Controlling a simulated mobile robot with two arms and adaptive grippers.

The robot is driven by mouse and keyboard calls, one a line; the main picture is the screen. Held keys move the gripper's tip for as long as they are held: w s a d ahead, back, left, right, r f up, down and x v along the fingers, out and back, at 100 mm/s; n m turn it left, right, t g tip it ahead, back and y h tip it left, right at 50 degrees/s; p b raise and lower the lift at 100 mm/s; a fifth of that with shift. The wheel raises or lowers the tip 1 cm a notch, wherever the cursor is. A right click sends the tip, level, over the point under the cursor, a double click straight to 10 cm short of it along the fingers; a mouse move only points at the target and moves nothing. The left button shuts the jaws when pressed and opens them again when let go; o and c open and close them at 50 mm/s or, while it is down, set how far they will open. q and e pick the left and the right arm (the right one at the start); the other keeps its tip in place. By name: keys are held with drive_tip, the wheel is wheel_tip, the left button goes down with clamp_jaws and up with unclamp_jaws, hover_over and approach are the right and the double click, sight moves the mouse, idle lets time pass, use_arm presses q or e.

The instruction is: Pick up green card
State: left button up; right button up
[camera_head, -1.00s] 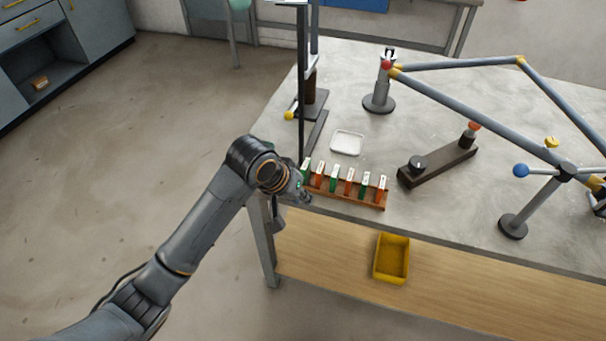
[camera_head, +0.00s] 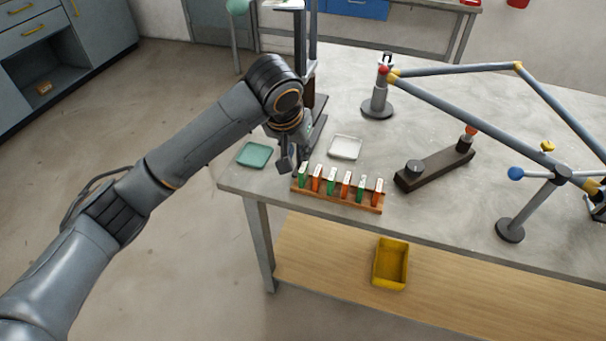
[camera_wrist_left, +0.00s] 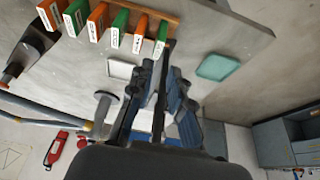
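A brown rack (camera_head: 338,202) on the table holds a row of upright cards, green and orange by turns. A green card (camera_head: 303,176) stands at its left end, another green card (camera_head: 331,181) near the middle, and a third green card (camera_head: 362,189) further right. My left gripper (camera_head: 289,166) is just behind and left of the leftmost green card. In the left wrist view, the fingers (camera_wrist_left: 161,78) are apart with a gap between them, and that end green card (camera_wrist_left: 161,41) is just beyond their tips, still in the rack. My right gripper is out of view.
A white tray (camera_head: 346,147) and a teal tray (camera_head: 254,155) lie near the rack. A dark stand (camera_head: 315,98) rises close behind the gripper. A dark bar fixture (camera_head: 437,167) and a jointed frame (camera_head: 470,108) are right. A yellow bin (camera_head: 390,264) sits on the lower shelf.

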sight(303, 167)
use_arm(q)
drive_tip(key=p+x, duration=0.1)
drive_tip(key=x, duration=0.7)
drive_tip(key=shift+w+d+f, duration=0.2)
drive_tip(key=shift+f, duration=0.15)
clamp_jaws()
